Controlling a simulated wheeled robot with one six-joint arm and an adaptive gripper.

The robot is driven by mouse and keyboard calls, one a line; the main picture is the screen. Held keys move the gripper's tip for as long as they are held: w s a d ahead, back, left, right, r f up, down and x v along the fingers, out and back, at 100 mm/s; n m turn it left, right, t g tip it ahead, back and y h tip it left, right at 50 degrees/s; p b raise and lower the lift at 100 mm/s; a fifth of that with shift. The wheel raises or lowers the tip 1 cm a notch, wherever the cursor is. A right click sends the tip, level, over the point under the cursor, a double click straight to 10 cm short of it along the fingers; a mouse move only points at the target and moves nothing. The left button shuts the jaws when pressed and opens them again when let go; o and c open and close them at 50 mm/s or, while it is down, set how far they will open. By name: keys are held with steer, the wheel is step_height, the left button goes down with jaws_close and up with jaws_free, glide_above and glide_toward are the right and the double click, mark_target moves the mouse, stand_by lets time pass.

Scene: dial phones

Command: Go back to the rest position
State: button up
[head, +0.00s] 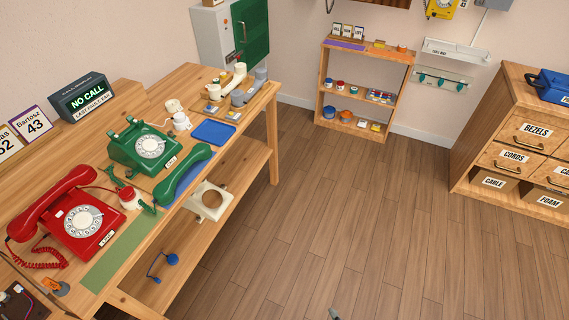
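Only a small grey tip (333,314) shows at the bottom edge of the head view, over the floor. It looks like the end of my gripper, but too little shows to tell open from shut. It is well apart from the wooden bench (200,85) at left. A red dial phone (95,235) stands on the bench with its red handset (50,203) across its top. A green dial phone (128,152) stands behind it. The green handset (183,175) lies in front of the green phone, off its cradle. The display (86,98) reads NO CALL.
The wooden floor (340,220) in the middle is clear. A small shelf (325,95) stands at the back wall. A drawer cabinet (490,160) stands at right with a blue toolbox (548,84) on top. A grey-green cabinet (215,40) stands behind the bench.

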steer(key=s+d+r+m+t+h, duration=0.1)
steer(key=s+d+r+m+t, duration=0.1)
steer(key=s+r+m, duration=0.3)
steer(key=s+d+r+m+t+h, duration=0.1)
steer(key=s+d+r+m, duration=0.4)
steer(key=s+r, duration=0.7)
step_height(320, 180, up, 5)
steer(key=shift+s+m+t, duration=0.15)
steer(key=shift+m+t, duration=0.35)
steer(key=shift+t, duration=0.1)
stand_by(0.4)
